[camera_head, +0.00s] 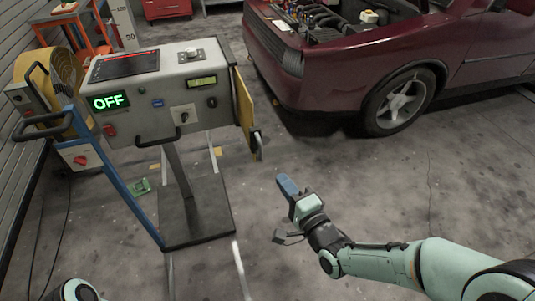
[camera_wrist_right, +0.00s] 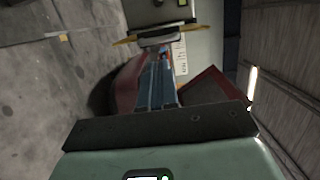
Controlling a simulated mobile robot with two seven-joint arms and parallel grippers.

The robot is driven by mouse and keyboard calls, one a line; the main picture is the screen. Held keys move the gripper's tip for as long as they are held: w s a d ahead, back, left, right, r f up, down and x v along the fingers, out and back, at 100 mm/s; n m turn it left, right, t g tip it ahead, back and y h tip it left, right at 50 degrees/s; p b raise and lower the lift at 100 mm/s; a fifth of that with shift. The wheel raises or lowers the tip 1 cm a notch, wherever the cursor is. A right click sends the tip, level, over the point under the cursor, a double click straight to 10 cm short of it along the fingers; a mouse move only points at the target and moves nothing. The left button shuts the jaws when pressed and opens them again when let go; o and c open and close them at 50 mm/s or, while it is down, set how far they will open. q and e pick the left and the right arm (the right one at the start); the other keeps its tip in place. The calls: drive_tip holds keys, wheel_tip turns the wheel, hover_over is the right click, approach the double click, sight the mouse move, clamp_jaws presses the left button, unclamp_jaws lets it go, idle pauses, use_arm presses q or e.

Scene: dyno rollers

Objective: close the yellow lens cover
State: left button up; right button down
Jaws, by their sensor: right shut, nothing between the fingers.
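The yellow lens cover (camera_head: 243,108) hangs at the right side of the grey control box (camera_head: 150,105), standing out from it as a thin panel. A dark handle (camera_head: 257,146) is at its lower edge. In the right wrist view the yellow cover (camera_wrist_right: 128,41) is nearly edge-on beyond the fingertips. My right gripper (camera_head: 287,186) is shut and empty, to the right of and below the handle, apart from it in the head view. Its blue fingers (camera_wrist_right: 163,75) lie together in the wrist view. Only a pale part of my left arm shows at the bottom left; its fingers are out of frame.
The box stands on a post with a dark base plate (camera_head: 200,215). A blue rail (camera_head: 115,180) and yellow fan (camera_head: 62,70) are at its left. A red car (camera_head: 330,65) with its engine bay open is behind right. Grey floor lies clear between them.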

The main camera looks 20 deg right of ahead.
sight(261, 153)
use_arm(q)
drive_tip(key=shift+s, duration=0.1)
use_arm(e)
drive_tip(key=x, duration=0.9)
drive_tip(key=shift+w+a+f, duration=0.1)
drive_tip(key=shift+f, duration=0.05)
